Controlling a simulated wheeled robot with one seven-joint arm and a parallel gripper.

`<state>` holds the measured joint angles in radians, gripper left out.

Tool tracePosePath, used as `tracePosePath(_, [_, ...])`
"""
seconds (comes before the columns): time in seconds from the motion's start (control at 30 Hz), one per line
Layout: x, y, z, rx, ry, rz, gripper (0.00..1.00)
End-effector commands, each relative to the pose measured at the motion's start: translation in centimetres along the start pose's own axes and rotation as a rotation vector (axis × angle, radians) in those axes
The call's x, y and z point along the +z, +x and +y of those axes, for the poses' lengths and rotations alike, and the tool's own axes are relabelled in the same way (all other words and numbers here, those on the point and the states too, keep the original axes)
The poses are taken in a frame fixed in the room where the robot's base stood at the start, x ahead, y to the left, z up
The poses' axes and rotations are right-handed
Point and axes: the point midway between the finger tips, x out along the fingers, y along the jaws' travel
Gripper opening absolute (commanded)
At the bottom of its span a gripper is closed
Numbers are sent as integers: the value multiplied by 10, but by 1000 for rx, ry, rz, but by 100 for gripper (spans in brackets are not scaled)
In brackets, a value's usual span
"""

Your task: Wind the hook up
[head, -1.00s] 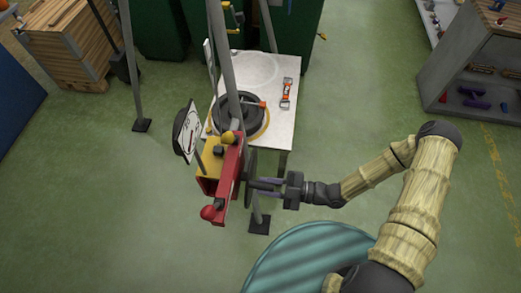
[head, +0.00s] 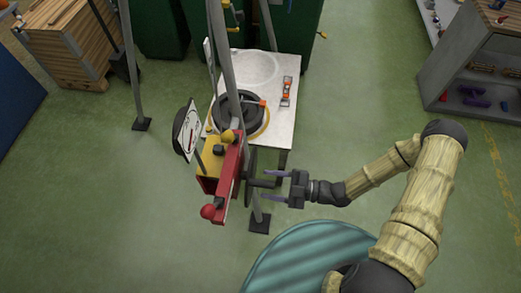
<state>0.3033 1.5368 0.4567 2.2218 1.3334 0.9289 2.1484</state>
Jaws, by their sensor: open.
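The red and yellow winch (head: 226,172) is fixed to a grey tripod leg, with a red ball knob (head: 208,211) at its lower end. A dark crank wheel (head: 249,176) is on its right side, with a dark handle (head: 263,183) sticking out to the right. My gripper (head: 269,187) is open and empty, pointing left, with one finger above and one below the handle's line in the picture. Whether the handle's end lies between the fingers is unclear. I cannot make out the hook for certain.
A white table (head: 284,125) behind the winch bears a black ring-shaped load (head: 238,112) and an orange and grey tool (head: 287,91). Tripod feet stand on the green floor. A grey shelf (head: 470,60) is at the right. A wooden crate (head: 65,40) is at the back left.

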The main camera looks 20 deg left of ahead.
Motion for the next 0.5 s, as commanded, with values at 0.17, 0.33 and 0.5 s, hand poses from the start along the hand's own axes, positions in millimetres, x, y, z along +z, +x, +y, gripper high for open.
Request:
tracePosePath(0.17, [0,-12,0,0,-1,-2,55])
tracePosePath(0.33, [0,-23,0,0,-1,-2,55])
tracePosePath(0.5, [0,-34,0,0,-1,-2,55])
